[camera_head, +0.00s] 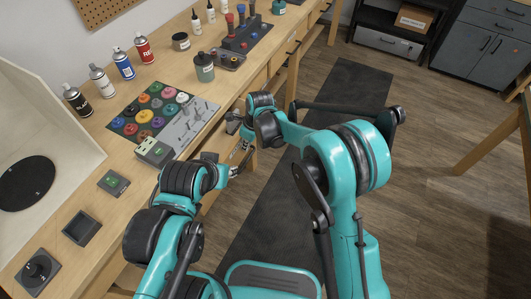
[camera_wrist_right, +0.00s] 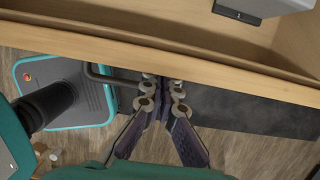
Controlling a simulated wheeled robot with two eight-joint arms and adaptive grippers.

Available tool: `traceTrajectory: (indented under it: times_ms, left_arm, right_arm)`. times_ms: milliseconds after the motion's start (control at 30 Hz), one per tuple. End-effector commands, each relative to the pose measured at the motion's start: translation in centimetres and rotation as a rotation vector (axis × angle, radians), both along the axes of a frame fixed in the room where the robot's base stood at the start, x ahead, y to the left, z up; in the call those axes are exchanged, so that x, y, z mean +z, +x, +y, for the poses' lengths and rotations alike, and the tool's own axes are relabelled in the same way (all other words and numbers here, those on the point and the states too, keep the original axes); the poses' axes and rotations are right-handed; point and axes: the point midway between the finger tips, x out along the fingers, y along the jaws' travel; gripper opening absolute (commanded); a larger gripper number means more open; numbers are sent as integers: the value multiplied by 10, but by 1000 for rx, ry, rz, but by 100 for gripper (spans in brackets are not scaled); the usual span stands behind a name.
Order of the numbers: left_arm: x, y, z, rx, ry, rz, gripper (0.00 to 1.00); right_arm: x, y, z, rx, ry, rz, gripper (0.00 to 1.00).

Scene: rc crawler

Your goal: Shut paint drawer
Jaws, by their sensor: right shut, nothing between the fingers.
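A wooden drawer (camera_wrist_right: 215,68) crosses the upper part of the right wrist view, pulled out so that its inside shows behind the front board. A grey bar handle (camera_wrist_right: 102,76) sticks out below that front, to the left of the fingers. My right gripper (camera_wrist_right: 163,84) is shut and empty, its fingertips close to the front board; contact cannot be told.
The wooden bench (camera_head: 119,199) carries a tray of paint pots (camera_head: 130,126), spray cans (camera_head: 123,64) and a dark green jar (camera_head: 204,68). A white booth (camera_head: 62,125) stands at left. A dark mat (camera_head: 345,88) covers clear floor right of the bench.

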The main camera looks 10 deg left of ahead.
Motion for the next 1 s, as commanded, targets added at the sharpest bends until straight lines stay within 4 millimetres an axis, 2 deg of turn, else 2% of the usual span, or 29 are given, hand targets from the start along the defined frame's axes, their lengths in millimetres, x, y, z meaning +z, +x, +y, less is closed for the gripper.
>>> traceTrajectory:
  times_ms: [33,200,400,600,1000]
  left_arm:
    - [1,0,0,0,0,0,34]
    - [3,0,0,0,0,0,34]
    - [5,0,0,0,0,0,34]
    - [5,0,0,0,0,0,34]
    - [5,0,0,0,0,0,34]
  right_arm:
    - [0,4,12,2,0,0,0]
    - [0,14,42,1,0,-1,0]
    - [0,21,65,0,0,-1,0]
    - [0,24,73,0,0,-1,0]
    - [0,25,74,-1,-1,0,0]
